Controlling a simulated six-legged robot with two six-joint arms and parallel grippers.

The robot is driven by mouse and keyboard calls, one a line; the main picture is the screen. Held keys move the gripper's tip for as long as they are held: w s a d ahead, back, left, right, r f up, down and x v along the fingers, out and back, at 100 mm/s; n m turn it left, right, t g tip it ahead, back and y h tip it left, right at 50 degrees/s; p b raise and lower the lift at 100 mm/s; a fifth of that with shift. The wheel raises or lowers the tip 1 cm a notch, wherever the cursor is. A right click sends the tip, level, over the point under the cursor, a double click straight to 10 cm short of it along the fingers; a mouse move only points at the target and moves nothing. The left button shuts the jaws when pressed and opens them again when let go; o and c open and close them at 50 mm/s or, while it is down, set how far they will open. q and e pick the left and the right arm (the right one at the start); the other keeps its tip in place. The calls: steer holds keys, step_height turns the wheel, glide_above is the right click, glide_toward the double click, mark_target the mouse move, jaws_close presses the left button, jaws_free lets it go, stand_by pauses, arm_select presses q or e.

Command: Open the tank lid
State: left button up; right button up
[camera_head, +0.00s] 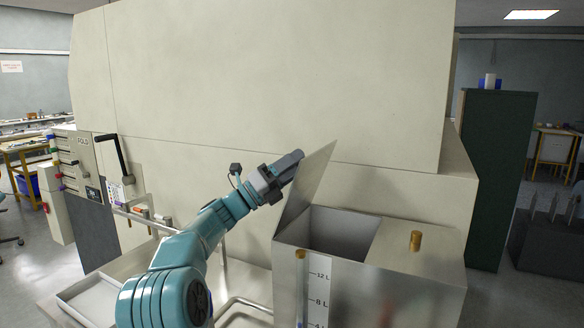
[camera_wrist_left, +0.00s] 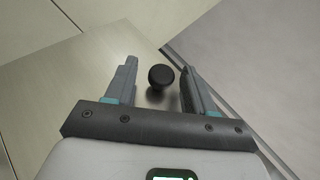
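The metal tank (camera_head: 290,262) stands at the lower right of the head view. Its lid (camera_head: 316,180) is raised and leans steeply up at the left side of the opening, so the dark inside (camera_head: 340,226) shows. My left gripper (camera_head: 297,157) is at the upper left face of the lid. In the left wrist view a black round knob (camera_wrist_left: 160,75) sits on the metal panel, between the two fingers of the left gripper (camera_wrist_left: 158,78). The fingers are open, with a gap on each side of the knob. My right gripper is not in view.
The large beige machine body (camera_head: 270,80) rises behind the tank. A brass knob (camera_head: 416,240) stands on the tank's fixed top at right. A level scale (camera_head: 318,285) is on its front. A control panel with a black handle (camera_head: 112,150) is at left. A dark green cabinet (camera_head: 490,170) stands at right.

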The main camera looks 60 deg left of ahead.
arm_select(q)
steer(key=b+v, duration=0.5)
steer(key=v, duration=1.1)
steer(key=shift+s, duration=0.3)
